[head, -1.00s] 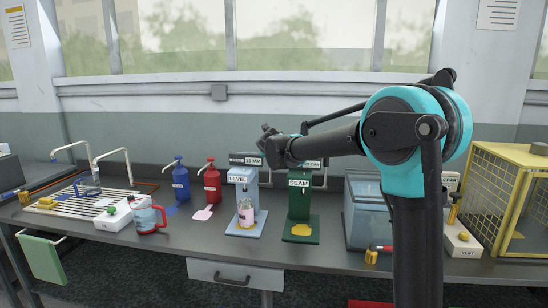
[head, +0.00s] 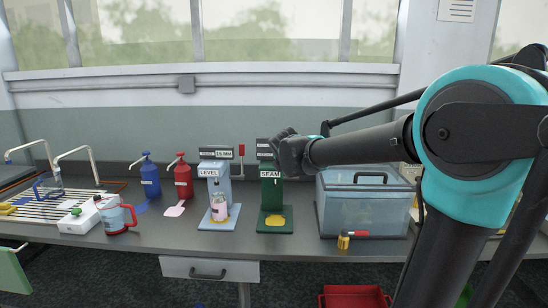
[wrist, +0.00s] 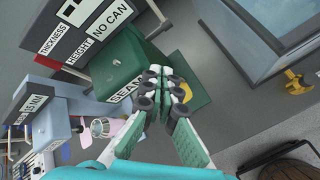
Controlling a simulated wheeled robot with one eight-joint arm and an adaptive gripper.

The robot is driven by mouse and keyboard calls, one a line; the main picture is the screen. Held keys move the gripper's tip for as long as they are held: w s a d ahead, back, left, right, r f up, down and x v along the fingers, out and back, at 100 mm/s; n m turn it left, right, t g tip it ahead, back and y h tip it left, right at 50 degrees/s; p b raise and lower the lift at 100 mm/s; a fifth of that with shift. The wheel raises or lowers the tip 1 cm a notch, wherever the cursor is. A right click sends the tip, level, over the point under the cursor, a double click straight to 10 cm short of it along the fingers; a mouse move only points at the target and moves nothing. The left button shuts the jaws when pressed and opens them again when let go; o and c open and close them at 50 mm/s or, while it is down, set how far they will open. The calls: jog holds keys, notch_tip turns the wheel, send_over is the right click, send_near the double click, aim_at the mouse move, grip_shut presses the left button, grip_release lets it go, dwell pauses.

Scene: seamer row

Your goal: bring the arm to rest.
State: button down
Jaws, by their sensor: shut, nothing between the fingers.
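My arm reaches in from the right in the head view, and my gripper (wrist: 163,115) shows in the wrist view with its fingertips together and nothing between them. In the head view the arm's end is held in the air in front of the green SEAM machine (head: 271,190), hiding part of its top. In the wrist view the SEAM machine (wrist: 118,60) is just behind the fingers. I cannot tell how far the fingers are from it.
The pale blue LEVEL machine (head: 210,180) holds a pink-filled can (head: 219,207). Blue (head: 149,178) and red (head: 183,180) pump bottles and a jug (head: 114,214) stand to the left. A clear lidded bin (head: 364,204) stands right. A red tray (head: 354,298) is below the bench.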

jog(key=s+d+f+m+g, duration=0.2)
jog(key=s+d+f+m, duration=0.3)
jog(key=s+f+m, duration=0.3)
jog(key=s+d+f+m+g, duration=0.2)
jog(key=s+d+f+m, duration=0.3)
jog(key=s, duration=0.8)
jog(key=s+d+f+m+g, duration=0.1)
jog(key=s+d+f+m, duration=0.4)
jog(key=s+f+m, duration=0.5)
jog(key=shift+s+f+m+g+y, duration=0.35)
jog(key=shift+f+m, duration=0.5)
jog(key=shift+m, duration=0.35)
jog(key=shift+w+d, duration=0.1)
